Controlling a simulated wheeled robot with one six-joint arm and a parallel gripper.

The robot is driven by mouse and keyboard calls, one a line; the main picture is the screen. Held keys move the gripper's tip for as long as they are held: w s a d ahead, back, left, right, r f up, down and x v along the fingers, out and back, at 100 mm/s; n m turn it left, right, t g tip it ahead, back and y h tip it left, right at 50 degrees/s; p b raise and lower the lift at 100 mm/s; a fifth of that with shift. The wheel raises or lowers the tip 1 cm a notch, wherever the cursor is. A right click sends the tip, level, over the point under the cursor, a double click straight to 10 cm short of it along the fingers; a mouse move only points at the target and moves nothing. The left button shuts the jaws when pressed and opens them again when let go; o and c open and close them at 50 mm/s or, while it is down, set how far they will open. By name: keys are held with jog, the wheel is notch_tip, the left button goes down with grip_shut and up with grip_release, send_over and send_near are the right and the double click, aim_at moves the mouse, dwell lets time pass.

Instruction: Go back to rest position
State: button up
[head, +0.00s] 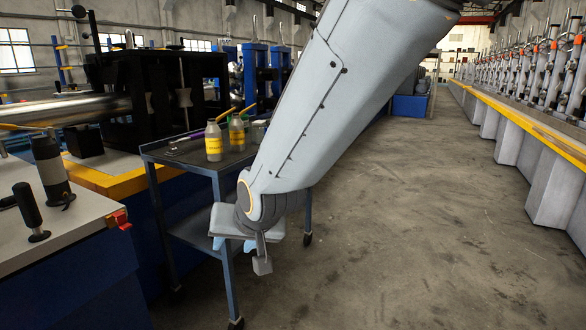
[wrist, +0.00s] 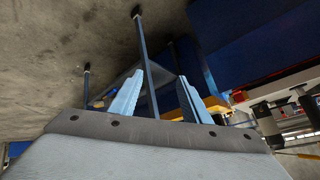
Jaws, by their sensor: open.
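My gripper (wrist: 158,100) shows in the wrist view as two light blue fingers spread apart, with nothing between them. In the head view my grey arm reaches down across the middle, and part of a blue finger (head: 248,245) shows below the wrist. The gripper is in front of the blue cart (head: 223,185), near its legs and below its top shelf. Whether it touches the cart cannot be told. The arm hides the right part of the cart.
Two bottles with yellow labels (head: 213,143) stand on the cart's top. A white-topped bench (head: 60,225) with a red clip is at the left. Black and blue machines (head: 150,85) stand behind. A long yellow-edged line (head: 530,130) runs at the right. The concrete floor between is clear.

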jog(key=s+d+n+g+h, duration=0.1)
jog(key=s+d+g+h, duration=0.45)
jog(key=s+d, duration=1.6)
jog(key=w+d+r+m+g+p, duration=0.1)
jog(key=d+r+m+p, duration=0.2)
jog(key=d+r+p, duration=0.8)
jog(key=shift+w+r+y+p, duration=0.25)
jog(key=shift+r+y+p, duration=0.1)
jog(key=shift+p, duration=4.2)
jog(key=shift+f, duration=0.1)
